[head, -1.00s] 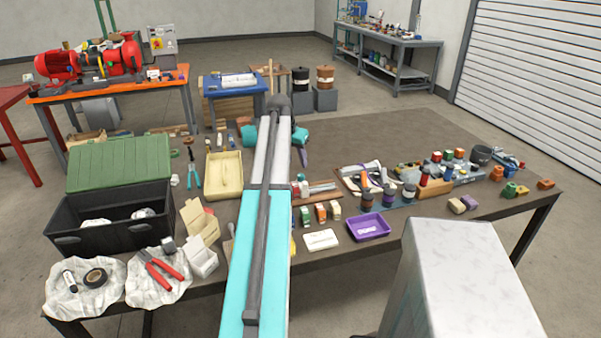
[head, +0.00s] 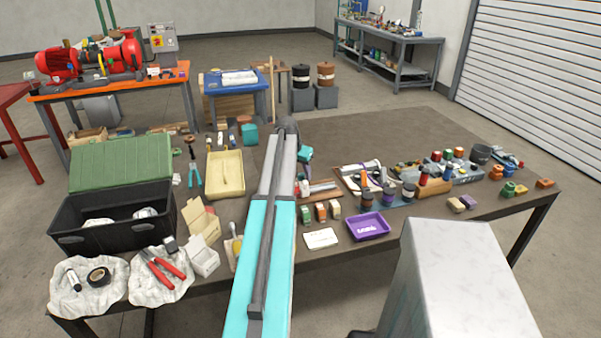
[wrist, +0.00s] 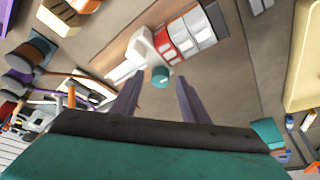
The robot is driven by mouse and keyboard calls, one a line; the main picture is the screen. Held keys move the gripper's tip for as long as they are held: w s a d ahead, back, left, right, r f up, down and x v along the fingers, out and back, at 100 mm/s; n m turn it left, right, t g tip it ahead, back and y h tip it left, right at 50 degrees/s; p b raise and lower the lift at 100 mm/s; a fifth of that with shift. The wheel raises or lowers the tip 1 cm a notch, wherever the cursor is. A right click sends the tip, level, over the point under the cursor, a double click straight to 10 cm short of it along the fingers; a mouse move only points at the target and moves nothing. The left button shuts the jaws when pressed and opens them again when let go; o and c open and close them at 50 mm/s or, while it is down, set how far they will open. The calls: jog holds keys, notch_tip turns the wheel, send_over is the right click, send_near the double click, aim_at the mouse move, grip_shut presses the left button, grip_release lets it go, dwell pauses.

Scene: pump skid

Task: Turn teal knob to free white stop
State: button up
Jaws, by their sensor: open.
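In the wrist view a small teal knob (wrist: 160,77) sits at the lower end of a fixture with a white body (wrist: 143,52) and a row of red-and-white blocks (wrist: 183,35). My gripper (wrist: 159,82) is open; its two purple fingers stand apart, and the knob appears between their tips. I cannot tell the distance to the knob or whether a finger touches it. White parts lie left of the knob; which is the stop is unclear. In the head view my arm covers most of this fixture, with a small red-and-white part (head: 303,188) showing beside it.
A cream tray (head: 226,175) lies left of my arm, and also shows at right in the wrist view (wrist: 304,60). A purple tray (head: 368,227) and small bottles stand to the right. A black crate (head: 110,222) stands at left. The table's back middle is bare.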

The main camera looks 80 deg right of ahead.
jog(key=shift+c, duration=0.2)
grip_shut()
jog(key=shift+s+n, duration=0.1)
jog(key=shift+n, duration=0.4)
jog(key=n+t, duration=0.2)
jog(key=n, duration=0.1)
jog(key=shift+s+n, duration=0.15)
jog(key=shift+n, duration=0.25)
jog(key=n, duration=0.2)
jog(key=n+t+b, duration=0.1)
jog(key=n, duration=0.1)
jog(key=shift+s+d+t, duration=0.1)
jog(key=shift+s+t, duration=0.05)
jog(key=shift+t, duration=0.15)
jog(key=n, duration=0.2)
jog(key=n+t+y+b, duration=0.1)
jog(key=n, duration=0.2)
jog(key=shift+s+d+t, duration=0.1)
jog(key=shift+d+t, duration=0.05)
jog(key=shift+t, duration=0.15)
jog(key=shift+n+t+y+b, duration=0.4)
jog(key=shift+n+y, duration=0.5)
jog(key=shift+n, duration=1.2)
